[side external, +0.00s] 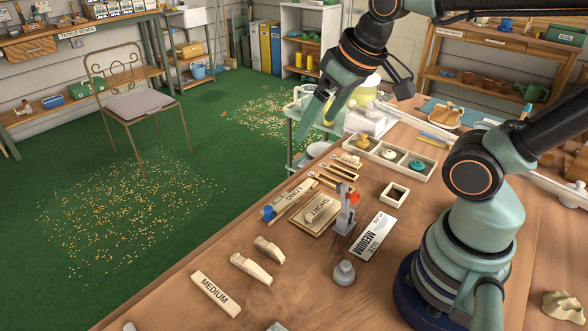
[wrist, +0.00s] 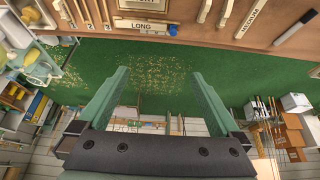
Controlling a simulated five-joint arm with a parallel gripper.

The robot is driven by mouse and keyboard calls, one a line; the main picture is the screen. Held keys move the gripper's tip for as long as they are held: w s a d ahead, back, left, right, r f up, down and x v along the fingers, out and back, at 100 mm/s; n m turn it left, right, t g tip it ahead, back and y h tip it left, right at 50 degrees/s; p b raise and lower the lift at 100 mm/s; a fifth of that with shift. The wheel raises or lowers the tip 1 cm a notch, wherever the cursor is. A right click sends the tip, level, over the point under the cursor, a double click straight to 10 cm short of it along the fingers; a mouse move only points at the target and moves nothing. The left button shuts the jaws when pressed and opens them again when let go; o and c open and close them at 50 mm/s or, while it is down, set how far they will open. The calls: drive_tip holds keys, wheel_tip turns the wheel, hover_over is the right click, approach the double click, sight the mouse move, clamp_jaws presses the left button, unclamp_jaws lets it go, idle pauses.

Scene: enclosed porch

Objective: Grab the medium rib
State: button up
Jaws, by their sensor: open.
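A pale wooden strip lettered MEDIUM (side external: 216,293) lies flat near the front left edge of the bench. It also shows at the top right of the wrist view (wrist: 252,17). A similar strip lettered LONG (side external: 288,200) lies farther back, with a blue piece at its end. A block lettered SHORT (side external: 320,210) sits on a wooden board. My gripper (side external: 318,118) is raised at the far end of the bench, well away from the MEDIUM strip. In the wrist view its two fingers (wrist: 160,78) are spread and empty.
Two pale shaped pieces (side external: 258,258) lie between the MEDIUM and LONG strips. A grey upright clamp with a red tip (side external: 345,212) and a grey knob (side external: 344,273) stand nearby. A divided tray (side external: 402,175) sits farther back. Green floor lies beyond the bench edge.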

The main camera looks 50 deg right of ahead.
drive_tip(key=shift+s+d+f, duration=0.1)
drive_tip(key=shift+s+d, duration=0.05)
drive_tip(key=shift+d, duration=0.25)
drive_tip(key=c, duration=0.8)
drive_tip(key=shift+o, duration=0.2)
drive_tip(key=g, duration=0.5)
hover_over(263, 242)
wheel_tip(263, 242, down, 13)
drive_tip(key=shift+f, duration=5.65)
